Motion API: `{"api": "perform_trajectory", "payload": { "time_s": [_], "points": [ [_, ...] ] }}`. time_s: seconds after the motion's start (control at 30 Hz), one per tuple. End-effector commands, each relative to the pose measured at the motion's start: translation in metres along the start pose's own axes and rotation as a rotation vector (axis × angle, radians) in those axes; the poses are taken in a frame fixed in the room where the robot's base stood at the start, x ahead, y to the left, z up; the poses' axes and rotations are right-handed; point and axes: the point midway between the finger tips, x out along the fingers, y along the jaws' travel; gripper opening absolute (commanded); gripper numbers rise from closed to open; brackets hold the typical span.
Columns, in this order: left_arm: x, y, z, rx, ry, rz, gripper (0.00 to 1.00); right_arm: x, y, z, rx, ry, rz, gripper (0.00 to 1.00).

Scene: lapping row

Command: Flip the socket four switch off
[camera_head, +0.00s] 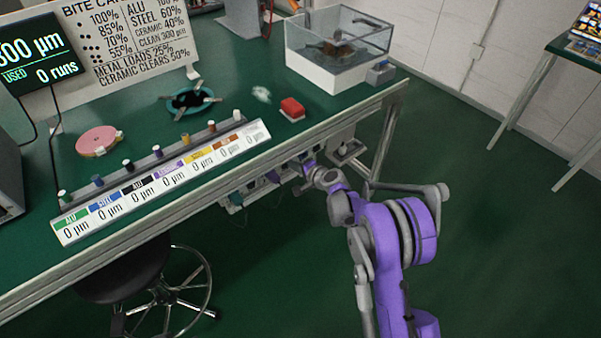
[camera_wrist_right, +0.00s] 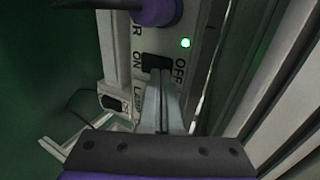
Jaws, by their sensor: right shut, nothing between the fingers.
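In the right wrist view a black rocker switch (camera_wrist_right: 156,62) sits on a pale socket panel, between the words ON and OFF. A green light (camera_wrist_right: 185,43) glows beside the OFF word. My right gripper (camera_wrist_right: 159,72) is shut and empty, with its fingertips at the switch; I cannot tell whether they touch it. The fingertips hide part of the switch, and its rocker position is unclear. No socket number is readable. In the head view my right gripper (camera_head: 309,166) reaches under the bench's front edge, by the row of sockets. My left gripper is out of view.
A purple plug (camera_wrist_right: 156,10) is just above the switch, and another black switch (camera_wrist_right: 113,103) is at lower left. The green bench (camera_head: 240,85) carries a labelled strip (camera_head: 165,182), a clear tank (camera_head: 338,50) and a red block (camera_head: 292,108). A stool (camera_head: 125,275) stands in front.

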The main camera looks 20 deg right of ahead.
Motion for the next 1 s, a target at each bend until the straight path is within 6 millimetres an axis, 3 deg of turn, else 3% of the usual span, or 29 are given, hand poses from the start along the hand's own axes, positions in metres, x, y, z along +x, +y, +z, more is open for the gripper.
{"api": "perform_trajectory", "payload": {
  "time_s": [0.57,1.0],
  "points": [
    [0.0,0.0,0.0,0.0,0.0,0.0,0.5,0.013,-0.011,0.0,0.0,-0.001,0.0,0.0],
    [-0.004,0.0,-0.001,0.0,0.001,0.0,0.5,0.008,-0.016,0.0,0.0,0.0,0.0,0.0]
  ]
}}
